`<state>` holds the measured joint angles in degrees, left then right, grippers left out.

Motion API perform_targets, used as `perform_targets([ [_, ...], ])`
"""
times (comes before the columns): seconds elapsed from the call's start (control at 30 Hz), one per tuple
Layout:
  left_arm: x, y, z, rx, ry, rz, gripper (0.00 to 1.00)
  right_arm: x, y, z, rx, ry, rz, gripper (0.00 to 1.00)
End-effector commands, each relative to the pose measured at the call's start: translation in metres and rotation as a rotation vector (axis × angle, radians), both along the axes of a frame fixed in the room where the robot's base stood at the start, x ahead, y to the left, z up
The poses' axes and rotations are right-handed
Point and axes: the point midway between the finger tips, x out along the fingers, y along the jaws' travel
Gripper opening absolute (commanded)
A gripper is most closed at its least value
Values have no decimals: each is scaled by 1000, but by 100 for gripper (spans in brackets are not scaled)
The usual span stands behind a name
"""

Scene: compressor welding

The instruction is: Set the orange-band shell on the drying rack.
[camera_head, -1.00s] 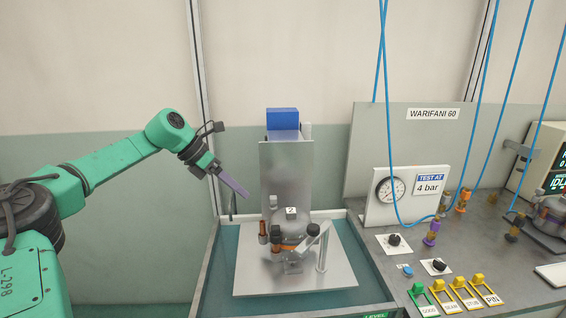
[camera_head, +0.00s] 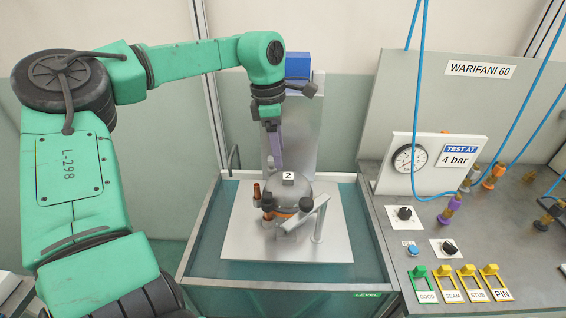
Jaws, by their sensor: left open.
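The orange-band shell (camera_head: 293,190) is a grey metal vessel with a "2" label on top, an orange band low down and copper stubs at its left. It stands upright on a pale plate (camera_head: 245,240) over the teal water tank (camera_head: 202,258). A metal clamp arm lies at its front right. My left gripper (camera_head: 275,166) points down just above the shell's upper left, its purple fingers open, partly seen edge-on. I cannot tell whether it touches the shell. My right gripper is not in view. No drying rack can be made out.
An upright metal plate with a blue block (camera_head: 298,66) stands behind the shell. At right is a bench with a pressure gauge (camera_head: 410,158), knobs, hoses and several tags (camera_head: 448,283). Blue hoses hang over the bench.

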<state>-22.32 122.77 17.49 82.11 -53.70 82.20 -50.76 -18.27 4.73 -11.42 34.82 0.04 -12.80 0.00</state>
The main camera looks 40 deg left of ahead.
Motion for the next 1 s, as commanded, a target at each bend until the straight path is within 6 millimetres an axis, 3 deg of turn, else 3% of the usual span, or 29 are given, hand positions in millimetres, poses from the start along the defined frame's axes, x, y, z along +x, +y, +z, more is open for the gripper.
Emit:
perform_targets([
  [0.13,2,-3,-34,-1,7,1,73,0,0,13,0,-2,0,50],
  [0.3,5,-6,-66,0,4,2,73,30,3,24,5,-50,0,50],
  [0.43,7,-7,-77,0,0,3,73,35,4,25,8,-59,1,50],
  [0.67,7,-7,-79,0,0,3,73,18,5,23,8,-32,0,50],
  [0.8,7,-7,-79,0,0,3,19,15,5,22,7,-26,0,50],
  [0.87,7,-7,-79,0,-1,3,0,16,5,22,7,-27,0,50],
  [1.0,7,-7,-78,0,-1,3,0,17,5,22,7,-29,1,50],
])
